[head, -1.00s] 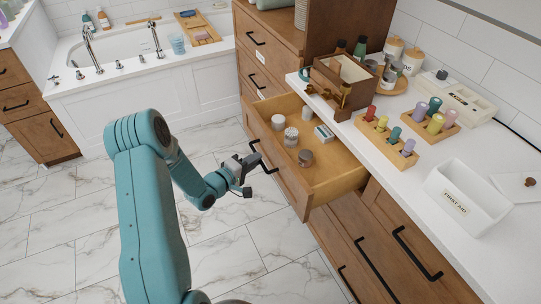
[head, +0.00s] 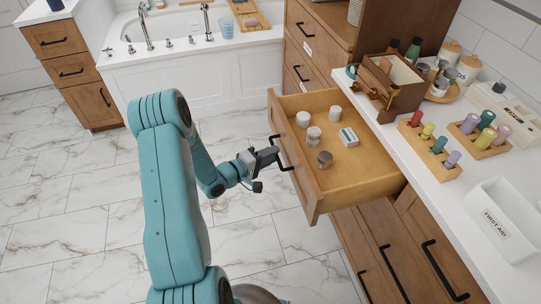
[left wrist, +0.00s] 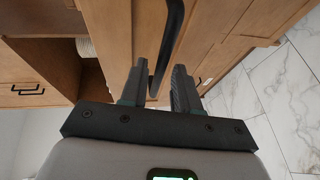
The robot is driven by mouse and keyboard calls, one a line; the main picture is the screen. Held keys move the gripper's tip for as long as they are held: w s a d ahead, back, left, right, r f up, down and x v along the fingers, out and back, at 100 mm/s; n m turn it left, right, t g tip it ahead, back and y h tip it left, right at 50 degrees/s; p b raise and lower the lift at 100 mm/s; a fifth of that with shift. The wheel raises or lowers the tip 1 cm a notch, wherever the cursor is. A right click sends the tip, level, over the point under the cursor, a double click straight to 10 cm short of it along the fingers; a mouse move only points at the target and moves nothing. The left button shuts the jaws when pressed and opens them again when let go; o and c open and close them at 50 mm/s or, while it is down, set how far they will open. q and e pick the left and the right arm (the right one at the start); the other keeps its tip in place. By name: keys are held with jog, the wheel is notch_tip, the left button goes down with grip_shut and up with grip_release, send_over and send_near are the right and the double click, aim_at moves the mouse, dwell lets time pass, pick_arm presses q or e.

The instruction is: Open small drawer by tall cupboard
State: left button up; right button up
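The small wooden drawer (head: 296,184) beside the tall cupboard (head: 308,40) stands well out from the counter unit, with several small jars and a small box inside. Its black bar handle (head: 282,152) is on its front. My left gripper (head: 267,157) is at this handle, in front of the drawer. In the left wrist view the handle (left wrist: 173,35) runs between the two fingers of my left gripper (left wrist: 159,75). The fingers are apart, with visible gaps beside the bar. Whether either finger touches it I cannot tell. My right gripper is not in view.
More drawers lie below. A bathtub (head: 190,75) stands at the back. The marble floor (head: 90,215) to the left is clear.

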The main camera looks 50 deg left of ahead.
pick_arm(q)
jog(key=shift+s, duration=0.1)
jog(key=s+r, duration=0.3)
jog(key=s, duration=1.3)
